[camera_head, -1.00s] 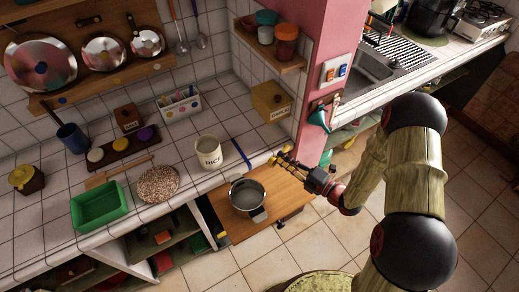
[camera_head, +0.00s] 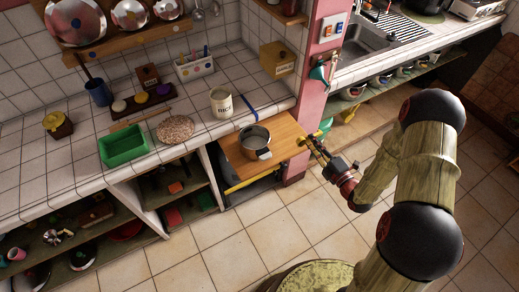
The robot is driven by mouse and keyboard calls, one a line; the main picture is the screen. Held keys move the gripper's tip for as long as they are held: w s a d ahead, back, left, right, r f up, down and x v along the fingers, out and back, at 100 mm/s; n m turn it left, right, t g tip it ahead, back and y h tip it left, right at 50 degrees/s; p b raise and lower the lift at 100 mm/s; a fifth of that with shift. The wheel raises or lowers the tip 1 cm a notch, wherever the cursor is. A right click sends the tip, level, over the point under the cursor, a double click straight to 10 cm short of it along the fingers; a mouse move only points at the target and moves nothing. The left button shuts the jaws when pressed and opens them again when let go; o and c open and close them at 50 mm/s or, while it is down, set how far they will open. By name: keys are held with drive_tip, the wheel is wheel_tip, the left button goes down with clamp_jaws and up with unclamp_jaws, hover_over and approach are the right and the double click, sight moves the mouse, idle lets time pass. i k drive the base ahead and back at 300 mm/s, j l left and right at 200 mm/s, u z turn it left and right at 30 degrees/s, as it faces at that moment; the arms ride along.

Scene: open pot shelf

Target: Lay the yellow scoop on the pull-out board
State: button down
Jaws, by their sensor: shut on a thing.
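The pull-out board (camera_head: 283,133) is a brown wooden board, drawn out below the counter's front edge. A grey metal pot (camera_head: 255,141) stands on it. My gripper (camera_head: 306,141) is at the board's right end, close to its edge. It is shut on a small yellow thing that looks like the yellow scoop (camera_head: 316,134). The scoop's shape is partly hidden by the fingers and too small to make out fully. I cannot tell whether it touches the board.
A white RICE canister (camera_head: 221,102), a round speckled mat (camera_head: 175,129) and a green tray (camera_head: 122,146) are on the counter. A pink pillar (camera_head: 298,155) stands beside the board. Bare board shows to the right of the pot. The tiled floor in front is clear.

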sight(288, 132)
drive_tip(key=u, duration=1.5)
drive_tip(key=l+u, duration=0.1)
drive_tip(key=u, duration=0.35)
drive_tip(key=l+u, duration=0.15)
drive_tip(key=u, duration=0.3)
drive_tip(key=l+u, duration=0.1)
drive_tip(key=u, duration=0.4)
drive_tip(key=l+u, duration=0.1)
drive_tip(key=u, duration=0.35)
drive_tip(key=k+l, duration=0.5)
drive_tip(key=l, duration=0.15)
drive_tip(key=k+l, duration=0.45)
drive_tip(key=l, duration=0.2)
drive_tip(key=k+l, duration=0.5)
drive_tip(key=l+u, duration=0.05)
drive_tip(key=l, duration=0.1)
